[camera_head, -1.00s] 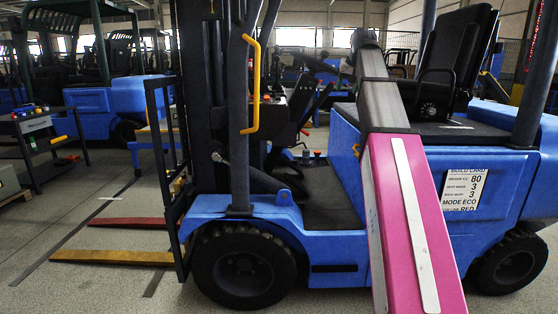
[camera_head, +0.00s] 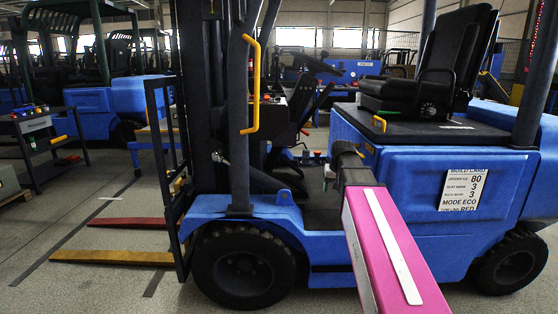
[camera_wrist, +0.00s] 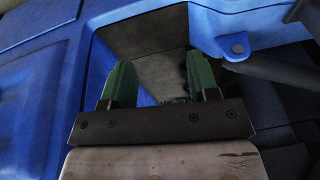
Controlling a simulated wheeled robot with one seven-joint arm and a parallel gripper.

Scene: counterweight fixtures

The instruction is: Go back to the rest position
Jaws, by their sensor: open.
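My gripper (camera_wrist: 159,85) shows in the wrist view with two green fingers spread apart and nothing between them. Beyond the fingers are blue forklift panels and a dark grey floor area. In the head view my pink arm reaches up from the bottom right and ends in a dark joint in front of the forklift's open step area.
One yellow fork (camera_head: 110,257) and one red fork (camera_head: 125,222) stick out low to the left. A dark cart (camera_head: 40,140) with coloured buttons stands at the far left. Other blue forklifts (camera_head: 135,100) are parked behind. Bare floor (camera_head: 80,285) lies at the lower left.

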